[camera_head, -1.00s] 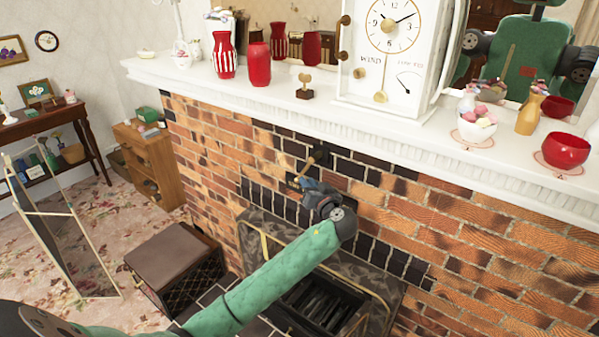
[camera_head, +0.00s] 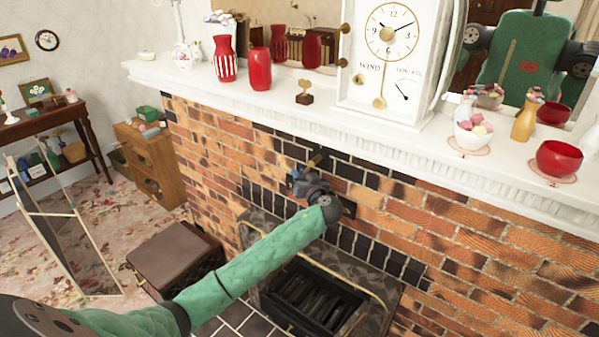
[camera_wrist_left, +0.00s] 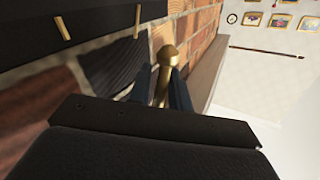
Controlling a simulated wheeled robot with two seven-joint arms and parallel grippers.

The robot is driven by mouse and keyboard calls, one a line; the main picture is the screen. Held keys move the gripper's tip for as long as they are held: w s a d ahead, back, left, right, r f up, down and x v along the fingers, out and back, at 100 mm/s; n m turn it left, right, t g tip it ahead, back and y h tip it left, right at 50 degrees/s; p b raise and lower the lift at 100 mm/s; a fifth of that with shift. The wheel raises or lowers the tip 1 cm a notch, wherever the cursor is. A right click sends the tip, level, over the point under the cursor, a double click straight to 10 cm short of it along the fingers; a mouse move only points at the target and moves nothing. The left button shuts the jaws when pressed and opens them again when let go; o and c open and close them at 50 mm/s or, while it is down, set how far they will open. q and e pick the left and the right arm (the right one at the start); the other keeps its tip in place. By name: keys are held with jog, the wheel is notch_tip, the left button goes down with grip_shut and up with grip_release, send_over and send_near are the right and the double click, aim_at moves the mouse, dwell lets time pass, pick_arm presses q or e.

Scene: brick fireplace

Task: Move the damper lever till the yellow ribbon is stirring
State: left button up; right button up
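The brass damper lever (camera_head: 318,158) stands out from the brick chimney front, below the mantel. In the left wrist view, its round-ended brass handle (camera_wrist_left: 165,62) lies between the two dark fingers. My left gripper (camera_head: 302,180) is at the lever, its fingers close along both sides of the handle with little gap showing. A dark plate (camera_head: 348,207) shows behind the gripper; in the wrist view a dark surface (camera_wrist_left: 100,28) carries two tan marks. My wrist covers part of the plate. I cannot make out the yellow ribbon. My right gripper is out of view.
The white mantel (camera_head: 290,103) overhangs the lever and holds red vases, a white clock (camera_head: 385,60) and bowls. Below is the hearth grate (camera_head: 310,295) with a brass rail. A brown-topped box (camera_head: 175,258) stands to the left.

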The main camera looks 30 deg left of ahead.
pick_arm(q)
jog(key=shift+w+a, duration=0.2)
jog(key=shift+a, duration=0.05)
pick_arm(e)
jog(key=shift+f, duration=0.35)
pick_arm(q)
grip_shut()
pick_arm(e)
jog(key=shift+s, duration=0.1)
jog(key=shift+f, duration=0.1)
pick_arm(q)
jog(key=shift+f, duration=0.1)
